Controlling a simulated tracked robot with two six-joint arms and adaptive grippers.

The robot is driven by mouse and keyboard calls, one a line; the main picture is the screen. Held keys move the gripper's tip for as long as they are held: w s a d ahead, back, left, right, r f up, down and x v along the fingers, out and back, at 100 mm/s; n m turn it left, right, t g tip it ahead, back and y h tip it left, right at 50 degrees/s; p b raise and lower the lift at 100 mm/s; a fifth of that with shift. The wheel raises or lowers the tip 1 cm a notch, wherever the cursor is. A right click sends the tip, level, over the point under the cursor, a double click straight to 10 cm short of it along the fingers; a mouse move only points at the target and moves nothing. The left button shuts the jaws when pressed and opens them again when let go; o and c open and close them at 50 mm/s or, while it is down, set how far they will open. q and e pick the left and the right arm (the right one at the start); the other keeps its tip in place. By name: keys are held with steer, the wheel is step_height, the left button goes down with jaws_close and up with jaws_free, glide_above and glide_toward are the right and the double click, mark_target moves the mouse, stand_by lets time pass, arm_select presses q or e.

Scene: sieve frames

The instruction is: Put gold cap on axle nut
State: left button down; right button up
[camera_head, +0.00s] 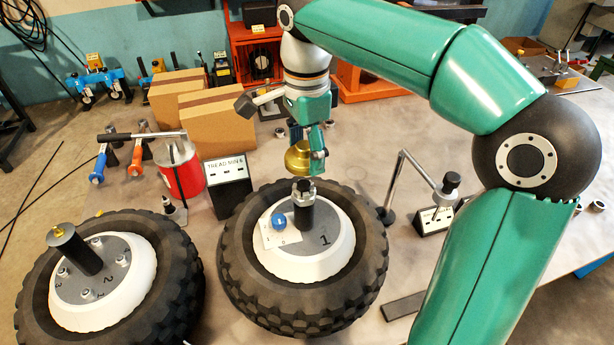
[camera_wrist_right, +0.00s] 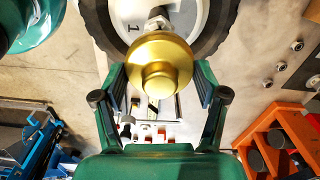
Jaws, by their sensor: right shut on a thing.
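My right gripper (camera_head: 308,160) points down and is shut on the gold cap (camera_head: 298,158). In the right wrist view the gold cap (camera_wrist_right: 160,72) sits between the two fingers of the right gripper (camera_wrist_right: 158,98). The axle nut (camera_head: 303,187) tops the dark post in the middle of the wheel marked 1 (camera_head: 265,300). The cap hangs just above the nut, with a small gap in the head view. In the right wrist view the cap hides most of the post. My left gripper is not in view.
A blue knob (camera_head: 278,221) on a white card lies on wheel 1's hub. A red can (camera_head: 181,170), a tread box (camera_head: 228,185) and a bent grey stand (camera_head: 420,170) surround wheel 1. Cardboard boxes (camera_head: 215,125) stand behind.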

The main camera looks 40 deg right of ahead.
mark_target(307, 186)
steer(key=shift+s+f, duration=0.1)
steer(key=shift+f, duration=2.9)
steer(key=shift+f+b, duration=0.5)
steer(key=shift+f, duration=0.05)
steer(key=o, duration=1.2)
steer(key=shift+c, duration=0.2)
